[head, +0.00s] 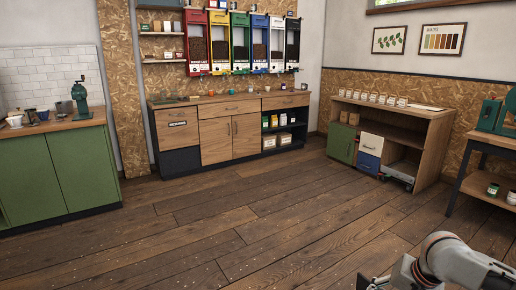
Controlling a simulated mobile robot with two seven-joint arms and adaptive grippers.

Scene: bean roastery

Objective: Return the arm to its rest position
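My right arm (455,262) comes in at the bottom right corner, a grey link bent toward the lower left. Its dark end (400,275) is cut off by the bottom edge of the picture. The fingertips cannot be made out, so whether the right gripper is open or shut, or holds anything, does not show. The visible part of the arm is over the open floor and appears to touch nothing. My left arm and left gripper are not in view.
Wide wooden floor (230,225) lies clear ahead. A green counter (60,170) stands left, a wooden cabinet (230,135) below bean dispensers (240,45) at the back, a low wooden unit (395,130) back right. A dark-framed table (485,145) stands at the right edge.

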